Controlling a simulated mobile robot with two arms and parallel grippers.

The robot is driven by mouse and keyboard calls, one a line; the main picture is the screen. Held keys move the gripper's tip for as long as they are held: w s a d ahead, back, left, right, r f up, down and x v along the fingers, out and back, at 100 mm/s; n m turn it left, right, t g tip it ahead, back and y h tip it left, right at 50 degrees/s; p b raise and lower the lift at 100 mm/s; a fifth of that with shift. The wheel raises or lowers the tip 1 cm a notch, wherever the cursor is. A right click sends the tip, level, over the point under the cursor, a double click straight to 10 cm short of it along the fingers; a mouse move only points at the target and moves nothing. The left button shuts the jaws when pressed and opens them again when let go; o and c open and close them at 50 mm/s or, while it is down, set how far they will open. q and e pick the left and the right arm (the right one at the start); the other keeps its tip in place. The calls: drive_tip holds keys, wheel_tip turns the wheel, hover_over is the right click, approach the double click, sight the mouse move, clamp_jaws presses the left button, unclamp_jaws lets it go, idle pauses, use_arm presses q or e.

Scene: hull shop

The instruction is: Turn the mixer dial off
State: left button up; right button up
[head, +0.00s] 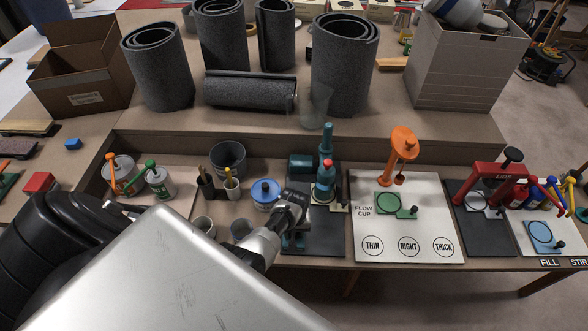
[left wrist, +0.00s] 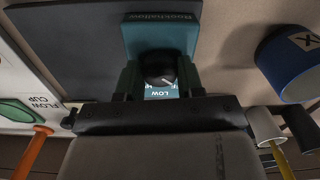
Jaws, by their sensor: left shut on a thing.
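The teal mixer (head: 301,165) stands on a dark mat in the middle of the bench, with a red-and-teal bottle shape at its column. In the left wrist view its teal base (left wrist: 160,35) reads "Rockhollow" upside down. The black round dial (left wrist: 158,67) sits on the base above a pale label reading "LOW", partly covered. A light pointer mark on the dial points toward the lower right of that picture. My left gripper (head: 291,208) is shut on the dial, a finger on each side. In the head view the gripper hides the dial. My right gripper is not in view.
The white flow cup board (head: 420,190) lies to the right, with an orange stand (head: 402,148). Grey foam rolls (head: 342,65) stand on the raised shelf behind.

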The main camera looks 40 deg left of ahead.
use_arm(q)
drive_tip(key=o, duration=0.9)
drive_tip(key=shift+r, duration=0.1)
drive_tip(key=shift+r, duration=0.35)
wheel_tip(320, 180, up, 8)
drive_tip(key=shift+r+p, duration=0.2)
drive_tip(key=shift+p, duration=1.05)
drive_tip(key=shift+r, duration=0.75)
